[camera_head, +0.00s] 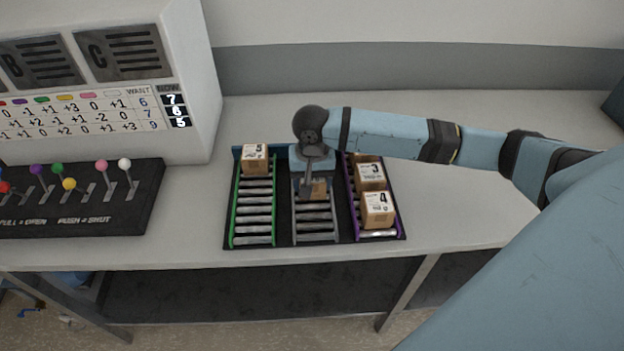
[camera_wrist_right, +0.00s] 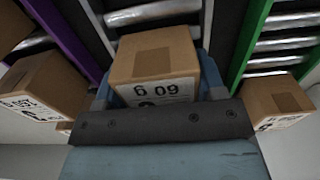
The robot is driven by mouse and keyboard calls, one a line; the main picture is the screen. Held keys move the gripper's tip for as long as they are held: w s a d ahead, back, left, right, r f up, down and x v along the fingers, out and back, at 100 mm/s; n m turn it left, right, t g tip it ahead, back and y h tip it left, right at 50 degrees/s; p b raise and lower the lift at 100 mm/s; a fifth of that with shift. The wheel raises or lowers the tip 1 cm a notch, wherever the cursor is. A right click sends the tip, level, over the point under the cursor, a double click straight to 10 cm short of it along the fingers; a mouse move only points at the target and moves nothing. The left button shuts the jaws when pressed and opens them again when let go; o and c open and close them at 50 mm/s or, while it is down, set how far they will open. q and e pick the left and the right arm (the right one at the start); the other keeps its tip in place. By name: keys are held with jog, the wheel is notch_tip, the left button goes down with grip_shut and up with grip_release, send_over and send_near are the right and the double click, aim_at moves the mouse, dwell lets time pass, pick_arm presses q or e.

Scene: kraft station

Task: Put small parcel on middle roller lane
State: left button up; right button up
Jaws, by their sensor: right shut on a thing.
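The small parcel (camera_head: 319,188) is a brown cardboard box at the grey-railed middle roller lane (camera_head: 314,225), partly hidden by my right gripper (camera_head: 308,187) in the head view. In the right wrist view the parcel (camera_wrist_right: 155,55) sits between the blue fingers of my right gripper (camera_wrist_right: 158,88), its printed label facing the gripper. The gripper is shut on it. Rollers show just beyond the parcel; I cannot tell whether it touches them. My left gripper is not in view.
The green-railed left lane (camera_head: 253,215) holds one box (camera_head: 255,158) at its far end. The purple-railed right lane (camera_head: 378,234) holds a "3" box (camera_head: 371,176) and a "4" box (camera_head: 378,209). A lever panel (camera_head: 75,205) stands left. Counter right of the lanes is clear.

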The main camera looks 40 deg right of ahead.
jog(key=o, duration=0.9)
jog(key=shift+f, duration=0.15)
jog(key=shift+r, duration=0.25)
notch_tip(320, 180, up, 11)
jog(key=shift+f+p, duration=0.15)
jog(key=shift+p, duration=0.2)
jog(key=shift+r, duration=0.6)
